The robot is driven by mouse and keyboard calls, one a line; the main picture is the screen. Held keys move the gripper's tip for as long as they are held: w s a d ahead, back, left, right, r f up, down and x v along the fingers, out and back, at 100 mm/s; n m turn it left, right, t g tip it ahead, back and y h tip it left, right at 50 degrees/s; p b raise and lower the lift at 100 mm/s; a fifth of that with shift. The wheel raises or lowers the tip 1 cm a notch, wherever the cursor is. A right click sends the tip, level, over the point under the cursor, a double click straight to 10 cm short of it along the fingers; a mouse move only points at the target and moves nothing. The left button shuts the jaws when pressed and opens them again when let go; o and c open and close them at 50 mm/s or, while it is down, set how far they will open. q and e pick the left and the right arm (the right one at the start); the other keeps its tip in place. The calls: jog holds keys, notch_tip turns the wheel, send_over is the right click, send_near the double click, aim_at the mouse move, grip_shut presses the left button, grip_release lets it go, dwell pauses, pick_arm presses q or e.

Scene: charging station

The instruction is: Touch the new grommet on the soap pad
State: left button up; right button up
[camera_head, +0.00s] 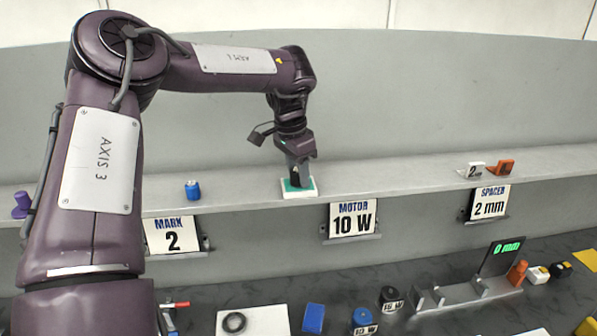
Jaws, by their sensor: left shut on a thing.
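The soap pad (307,185) is a green pad in a white tray on the grey ledge. My left gripper (298,182) points down at the pad, with its tips at the green surface. It is shut on what appears to be the new grommet, which is mostly hidden between the fingers. I cannot tell whether the grommet touches the pad. A black ring (234,322) lies on a white plate (267,319) on the bench below. My right gripper is not in view.
White and orange spacer pieces (499,168) are at the ledge's right. A measuring stand (470,295), blue block (313,318) and weights (391,298) crowd the bench. The ledge beside the pad is clear.

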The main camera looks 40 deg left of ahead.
pick_arm(q)
notch_tip(320, 180, up, 2)
jog(key=shift+w+r+p, duration=0.1)
jog(key=shift+r+p, duration=0.1)
jog(key=shift+p, duration=0.3)
jog(key=shift+r, duration=2.25)
